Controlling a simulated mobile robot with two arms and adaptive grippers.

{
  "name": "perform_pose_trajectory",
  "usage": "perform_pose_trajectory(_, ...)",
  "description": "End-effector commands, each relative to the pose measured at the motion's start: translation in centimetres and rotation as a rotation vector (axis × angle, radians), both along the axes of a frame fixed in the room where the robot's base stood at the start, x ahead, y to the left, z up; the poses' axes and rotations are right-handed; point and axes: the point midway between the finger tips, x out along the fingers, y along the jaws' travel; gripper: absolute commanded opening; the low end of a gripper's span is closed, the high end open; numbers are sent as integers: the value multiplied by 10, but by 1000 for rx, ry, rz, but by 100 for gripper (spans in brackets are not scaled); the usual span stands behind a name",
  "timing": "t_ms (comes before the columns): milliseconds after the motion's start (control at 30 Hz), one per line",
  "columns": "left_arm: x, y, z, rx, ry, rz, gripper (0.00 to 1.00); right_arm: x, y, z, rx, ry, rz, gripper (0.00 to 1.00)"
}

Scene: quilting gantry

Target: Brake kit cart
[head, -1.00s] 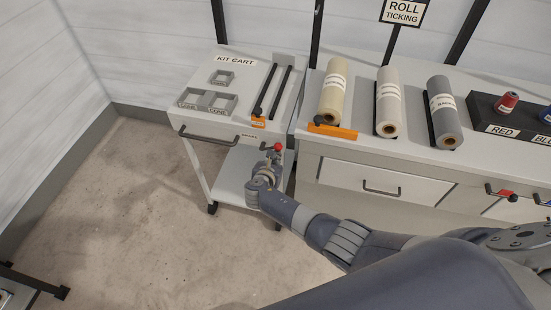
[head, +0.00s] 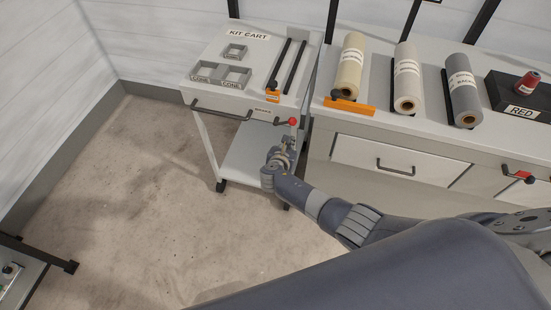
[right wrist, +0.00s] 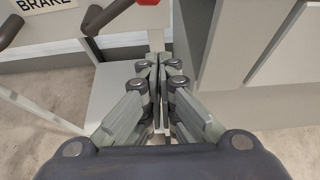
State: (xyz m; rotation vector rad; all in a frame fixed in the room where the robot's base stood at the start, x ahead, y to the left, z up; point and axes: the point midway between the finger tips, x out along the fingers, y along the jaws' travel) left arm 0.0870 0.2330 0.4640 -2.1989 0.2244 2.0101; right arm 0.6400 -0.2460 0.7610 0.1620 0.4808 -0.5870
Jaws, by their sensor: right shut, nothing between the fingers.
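The kit cart (head: 213,107) stands at the upper left with its top and front facing me. Its brake lever has a red knob (head: 292,121) at the right end of the front, beside the BRAKE label (head: 263,110). The right wrist view shows the dark lever (right wrist: 108,17), part of the red knob (right wrist: 148,2) and the label (right wrist: 40,4). My right gripper (head: 287,143) is just below the knob in the head view. In the wrist view its fingers (right wrist: 160,62) are together and empty, apart from the knob. My left gripper is not in view.
A dark handle (head: 222,112) crosses the cart's front. The cart top holds cone trays (head: 221,75) and two black bars. To the right, a counter (head: 440,138) carries several fabric rolls and has drawers with protruding handles. The floor (head: 140,190) left of the cart is clear.

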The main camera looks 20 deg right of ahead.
Motion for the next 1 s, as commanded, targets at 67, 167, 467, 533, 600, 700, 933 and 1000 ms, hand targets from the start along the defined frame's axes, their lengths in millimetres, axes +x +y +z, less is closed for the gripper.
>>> perform_pose_trajectory(67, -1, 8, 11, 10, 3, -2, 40, -9, 12, 14, 8, -4, 6, 0)
perform_pose_trajectory(167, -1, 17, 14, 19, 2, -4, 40, -20, 20, 20, 8, -4, 6, 0)
perform_pose_trajectory(467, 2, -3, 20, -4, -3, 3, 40, -51, 42, 41, 9, -4, 4, 0)
perform_pose_trajectory(533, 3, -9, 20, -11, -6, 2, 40, -57, 46, 43, 8, -3, 6, 0)
perform_pose_trajectory(600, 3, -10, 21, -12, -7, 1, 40, -61, 49, 47, 7, -4, 6, 0)
perform_pose_trajectory(700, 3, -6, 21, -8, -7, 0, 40, -65, 52, 49, 7, -3, 5, 0)
perform_pose_trajectory(933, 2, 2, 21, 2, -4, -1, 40, -67, 53, 50, 5, -2, 4, 0)
perform_pose_trajectory(1000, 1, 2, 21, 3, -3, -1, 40, -67, 53, 50, 5, -3, 5, 0)
